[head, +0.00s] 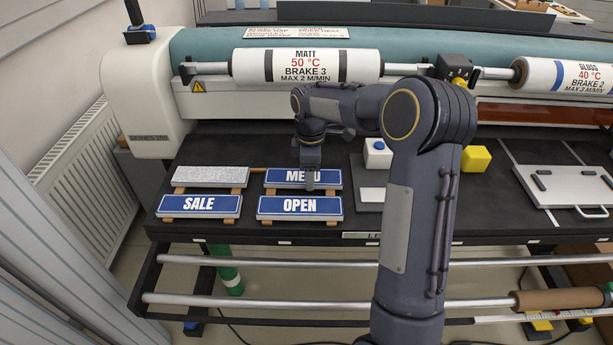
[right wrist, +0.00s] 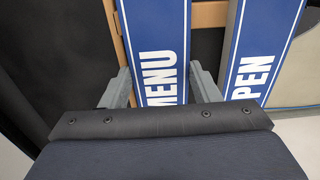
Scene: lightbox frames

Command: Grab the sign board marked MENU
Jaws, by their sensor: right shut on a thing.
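The blue sign board marked MENU (head: 276,177) lies on wooden supports on the black table, in the back row behind the OPEN board. My right gripper (head: 310,181) reaches down over it and covers part of its lettering. In the right wrist view the MENU board (right wrist: 155,35) runs between the two fingers of the right gripper (right wrist: 162,88), one on each long side. The right gripper is shut on the board. The board still looks level with its neighbours; I cannot tell whether it is lifted. My left gripper is not in view.
The OPEN board (head: 299,207) lies close in front, and the SALE board (head: 200,205) to its left. A grey speckled board (head: 210,176) lies behind SALE. A white block (head: 378,152) and yellow block (head: 476,158) stand to the right. The MATT roller (head: 307,66) spans behind.

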